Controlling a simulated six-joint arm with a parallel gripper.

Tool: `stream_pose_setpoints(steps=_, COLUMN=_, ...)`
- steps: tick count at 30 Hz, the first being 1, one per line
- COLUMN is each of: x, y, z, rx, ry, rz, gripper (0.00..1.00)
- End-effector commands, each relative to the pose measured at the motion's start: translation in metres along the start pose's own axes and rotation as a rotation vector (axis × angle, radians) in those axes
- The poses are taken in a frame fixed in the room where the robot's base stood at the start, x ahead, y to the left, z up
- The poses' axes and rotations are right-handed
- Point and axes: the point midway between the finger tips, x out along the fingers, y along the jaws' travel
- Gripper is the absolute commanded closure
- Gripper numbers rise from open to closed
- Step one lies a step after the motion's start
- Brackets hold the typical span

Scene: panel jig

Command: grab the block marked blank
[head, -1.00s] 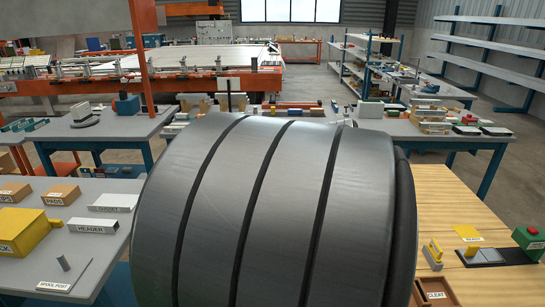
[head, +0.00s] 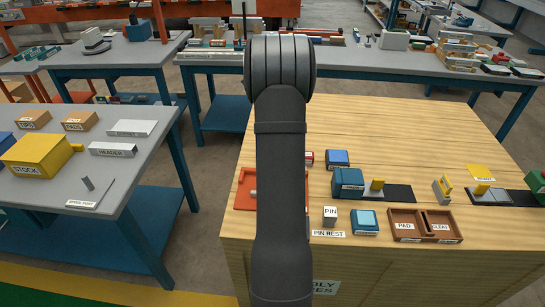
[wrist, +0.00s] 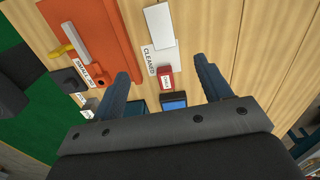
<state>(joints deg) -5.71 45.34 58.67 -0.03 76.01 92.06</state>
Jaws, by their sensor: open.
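No block in view has a label I can clearly read as blank. A small red block with a white label (wrist: 165,77) lies in the wrist view between my fingers, beyond a blue-topped box (wrist: 174,102); its lettering is too small to read surely. A small red block (head: 309,158) also shows in the head view, partly hidden by my arm. My gripper (wrist: 161,67) is open, its two dark blue fingers apart with nothing held between them, above the wooden table. In the head view my arm hides the gripper.
The wooden table (head: 420,135) bears an orange tray (wrist: 95,35), a white plate by a CLEANED label (wrist: 162,25), a PIN block (head: 330,214) and a brown PAD and CLEAT tray (head: 424,237). The table's far part is clear. A grey bench (head: 120,170) stands left.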

Motion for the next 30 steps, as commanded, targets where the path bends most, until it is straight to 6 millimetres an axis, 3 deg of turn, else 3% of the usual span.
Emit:
stream_pose_setpoints(steps=15, x=0.1, y=0.0, z=0.001, rx=0.001, ry=-0.001, rz=0.003, gripper=0.29)
stream_pose_setpoints(steps=26, x=0.127, y=-0.001, z=0.001, rx=0.0, ry=-0.001, rz=0.0, gripper=0.29)
stream_pose_setpoints(steps=30, x=0.146, y=-0.002, z=0.003, rx=0.0, ry=0.0, rz=0.002, gripper=0.29)
